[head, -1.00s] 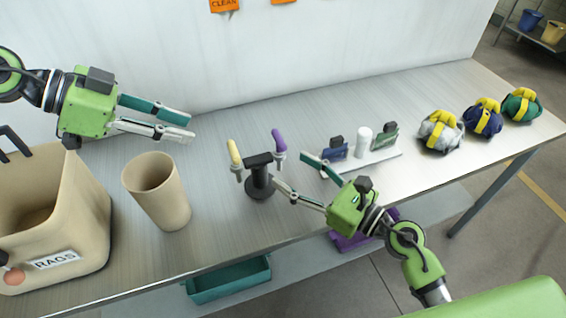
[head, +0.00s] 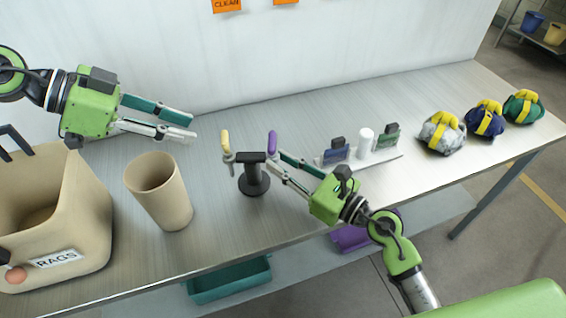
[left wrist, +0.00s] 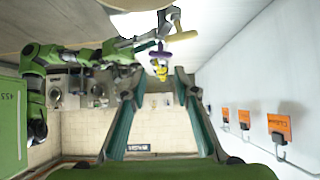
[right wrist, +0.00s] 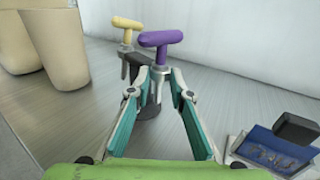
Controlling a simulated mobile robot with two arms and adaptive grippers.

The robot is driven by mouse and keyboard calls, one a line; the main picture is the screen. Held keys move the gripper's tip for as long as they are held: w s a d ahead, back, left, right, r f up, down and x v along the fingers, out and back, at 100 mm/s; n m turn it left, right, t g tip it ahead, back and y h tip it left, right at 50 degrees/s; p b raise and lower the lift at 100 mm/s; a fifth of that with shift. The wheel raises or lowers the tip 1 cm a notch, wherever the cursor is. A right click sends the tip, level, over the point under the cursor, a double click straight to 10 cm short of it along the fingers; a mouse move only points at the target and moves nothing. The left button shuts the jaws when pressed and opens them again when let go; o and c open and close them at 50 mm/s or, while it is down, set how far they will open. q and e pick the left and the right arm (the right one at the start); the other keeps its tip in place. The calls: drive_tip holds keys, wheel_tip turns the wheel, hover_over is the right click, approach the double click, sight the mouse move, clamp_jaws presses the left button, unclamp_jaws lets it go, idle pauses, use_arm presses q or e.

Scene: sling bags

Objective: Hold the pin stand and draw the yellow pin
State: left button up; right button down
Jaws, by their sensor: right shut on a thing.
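The black pin stand (head: 252,182) stands on the bench, with a crossbar on top. The yellow pin (head: 225,142) is at the crossbar's left end and the purple pin (head: 272,143) at its right end. My right gripper (head: 274,161) is shut on the stand's purple-pin end, just below the purple handle. In the right wrist view its fingertips (right wrist: 162,72) partly hide the contact, so I cannot tell socket from pin shank. My left gripper (head: 193,129) is open and empty, up and left of the yellow pin (left wrist: 176,12).
A tan cup (head: 160,192) and the tan RAGS bin (head: 85,230) stand left of the stand. Several sling bags (head: 441,132) lie at the far right. A wall is behind.

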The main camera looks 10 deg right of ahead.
use_arm(q)
drive_tip(key=shift+o, duration=0.2)
drive_tip(key=shift+d, duration=0.1)
drive_tip(key=m+y, duration=0.8)
drive_tip(key=m, duration=0.8)
approach(225, 137)
drive_tip(key=shift+s+d+f+g, duration=0.2)
drive_tip(key=shift+d+f, duration=0.2)
drive_tip(key=shift+f, duration=0.1)
drive_tip(key=shift+s+d+f+g, duration=0.2)
drive_tip(key=shift+d+f, duration=0.15)
drive_tip(key=shift+f, duration=0.2)
drive_tip(key=m+y, duration=0.1)
drive_tip(key=r+m, duration=0.1)
drive_tip(key=d+m+y, duration=0.1)
drive_tip(key=shift+w+r+t+y, duration=0.15)
drive_tip(key=shift+w+t+y, duration=0.15)
drive_tip(key=shift+w+t, duration=0.1)
drive_tip(key=shift+m, duration=0.3)
drive_tip(key=shift+w+a+f, duration=0.1)
drive_tip(key=shift+w+f, duration=0.15)
drive_tip(key=shift+f, duration=1.2)
drive_tip(key=shift+w+a+f, duration=0.1)
drive_tip(key=shift+w+f, duration=0.1)
drive_tip(key=shift+f, duration=1.3)
drive_tip(key=shift+w+a+f, duration=0.1)
drive_tip(key=shift+w+f, duration=0.15)
drive_tip(key=shift+f, duration=1.2)
clamp_jaws()
